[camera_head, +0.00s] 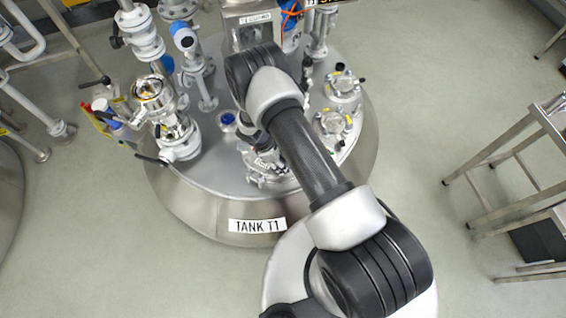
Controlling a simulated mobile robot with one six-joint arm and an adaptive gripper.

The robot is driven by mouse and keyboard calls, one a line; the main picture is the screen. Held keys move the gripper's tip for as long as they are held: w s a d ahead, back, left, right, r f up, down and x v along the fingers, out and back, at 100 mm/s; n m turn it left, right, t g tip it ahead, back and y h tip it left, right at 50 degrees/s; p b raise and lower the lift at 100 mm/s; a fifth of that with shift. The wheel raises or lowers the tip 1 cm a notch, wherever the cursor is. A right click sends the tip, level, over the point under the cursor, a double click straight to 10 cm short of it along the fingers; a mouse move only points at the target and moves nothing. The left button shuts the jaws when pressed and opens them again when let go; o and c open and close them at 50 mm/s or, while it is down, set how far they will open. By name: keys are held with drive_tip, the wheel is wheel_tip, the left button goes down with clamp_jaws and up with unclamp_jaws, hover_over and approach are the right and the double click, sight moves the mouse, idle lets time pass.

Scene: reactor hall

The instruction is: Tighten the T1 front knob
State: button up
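The tank (215,172) is a round steel vessel with a "TANK T1" label (257,226) on its near side. A hatch-like fitting (268,182) sits on the near part of its lid, partly covered by my arm. My gripper (262,156) seems to be the dark, small part just above this fitting, left of my forearm. Its fingertips are too small and hidden to make out. I cannot tell which part is the front knob, or whether my gripper touches it.
Pipes and valves (172,125) crowd the lid's left side. A blue-capped port (227,119) is left of my arm. Two round sight-glass fittings (333,122) (343,85) stand on the right. A metal frame with steps (520,165) stands at the far right; the floor (430,90) between is clear.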

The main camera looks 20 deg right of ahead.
drive_tip(key=shift+r, duration=0.1)
idle(0.3)
drive_tip(key=o, duration=1)
drive_tip(key=shift+o, duration=0.2)
drive_tip(key=v, duration=1.2)
drive_tip(key=shift+d, duration=0.1)
